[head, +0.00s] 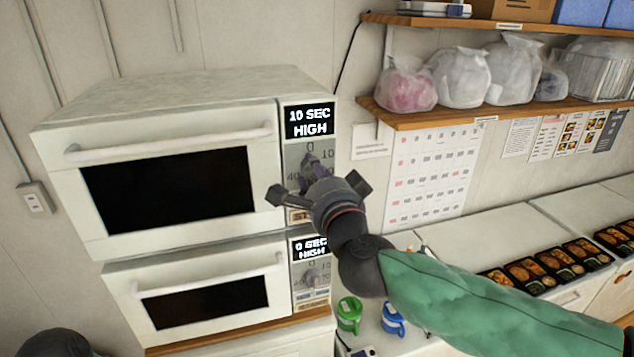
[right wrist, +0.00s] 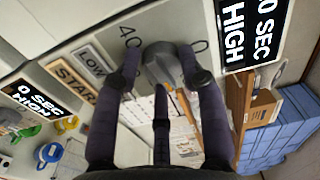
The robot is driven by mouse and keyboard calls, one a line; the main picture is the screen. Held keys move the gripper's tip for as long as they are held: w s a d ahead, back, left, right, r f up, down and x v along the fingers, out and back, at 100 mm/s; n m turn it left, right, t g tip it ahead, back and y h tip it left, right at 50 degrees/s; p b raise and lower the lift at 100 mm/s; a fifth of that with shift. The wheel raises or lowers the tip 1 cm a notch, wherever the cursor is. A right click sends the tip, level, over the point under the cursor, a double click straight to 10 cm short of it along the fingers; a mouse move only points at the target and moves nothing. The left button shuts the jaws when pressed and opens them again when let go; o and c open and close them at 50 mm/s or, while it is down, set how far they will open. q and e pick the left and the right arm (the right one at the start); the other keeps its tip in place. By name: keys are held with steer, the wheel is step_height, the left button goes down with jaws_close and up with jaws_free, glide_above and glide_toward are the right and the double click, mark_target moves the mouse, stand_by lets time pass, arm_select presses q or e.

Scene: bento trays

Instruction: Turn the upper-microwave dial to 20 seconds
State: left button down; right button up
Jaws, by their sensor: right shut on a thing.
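The upper microwave (head: 190,110) is a white box with a dark door window. Its display (head: 310,121) reads "10 SEC HIGH". Its grey dial (right wrist: 160,62) is on the panel below the display. My right gripper (right wrist: 162,75) is shut on the dial, with fingers on both sides of it and a third below. In the head view the gripper hides most of the dial and part of the scale. The numbers 10 and 40 show there. My left gripper is not in view; only a dark part of my left arm shows at the lower left.
The lower microwave (head: 128,283), directly underneath, has its own dial (head: 312,277) and a display reading "0 SEC HIGH". Bento trays (head: 545,268) line the counter at right. Shelves hold bags (head: 460,78).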

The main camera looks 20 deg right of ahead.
steer(key=m+b, duration=0.1)
steer(key=m, duration=0.1)
steer(key=m+b, duration=0.1)
steer(key=m, duration=0.2)
steer(key=shift+a+f, duration=0.2)
steer(key=shift+r+m+b, duration=0.2)
steer(key=shift+m+b, duration=0.55)
steer(key=shift+m, duration=0.45)
steer(key=shift+d+r+m, duration=0.15)
steer(key=shift+r+m, duration=0.15)
steer(key=shift+m, duration=0.1)
steer(key=o, duration=1)
steer(key=shift+o, duration=0.6)
steer(key=shift+a, duration=0.2)
steer(key=shift+d, duration=0.1)
